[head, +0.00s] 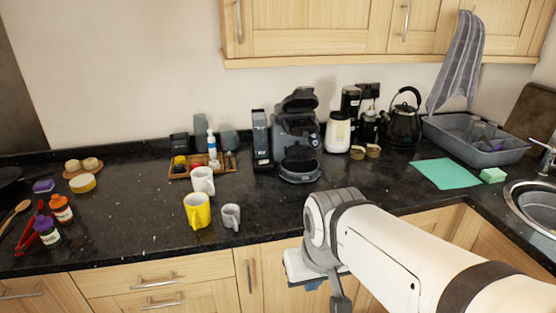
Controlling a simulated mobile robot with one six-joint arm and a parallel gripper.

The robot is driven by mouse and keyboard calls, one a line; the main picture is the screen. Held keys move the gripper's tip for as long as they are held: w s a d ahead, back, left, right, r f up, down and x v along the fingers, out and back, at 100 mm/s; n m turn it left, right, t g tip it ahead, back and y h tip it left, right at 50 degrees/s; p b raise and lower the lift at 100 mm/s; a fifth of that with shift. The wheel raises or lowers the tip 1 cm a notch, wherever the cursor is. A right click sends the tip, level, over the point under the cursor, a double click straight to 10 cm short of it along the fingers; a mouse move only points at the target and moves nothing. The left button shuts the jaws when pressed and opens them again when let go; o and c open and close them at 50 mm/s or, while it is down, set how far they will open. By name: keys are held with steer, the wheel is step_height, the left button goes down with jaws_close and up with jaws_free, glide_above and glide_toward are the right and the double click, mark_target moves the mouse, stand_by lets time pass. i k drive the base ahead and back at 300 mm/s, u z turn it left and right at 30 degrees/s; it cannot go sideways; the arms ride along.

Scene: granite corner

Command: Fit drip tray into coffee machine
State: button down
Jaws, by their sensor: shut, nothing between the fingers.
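The dark grey coffee machine (296,132) stands upright near the back of the counter, its top lid raised. A dark rounded tray-like part, apparently the drip tray (299,176), is at the machine's front foot. I cannot tell whether it is fully seated. My gripper (318,283) is at the bottom centre, in front of the counter edge and well apart from the machine. It is shut and empty; its fingertips are mostly hidden by my wrist.
A yellow mug (197,211), white mug (203,181) and small grey cup (231,217) stand left of the machine. A white canister (338,133) is close on its right. Dark counter (270,205) is clear in front. A green cloth (445,173) lies right.

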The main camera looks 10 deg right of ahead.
mark_target(302, 169)
steer(key=i, duration=0.85)
steer(key=z, duration=0.05)
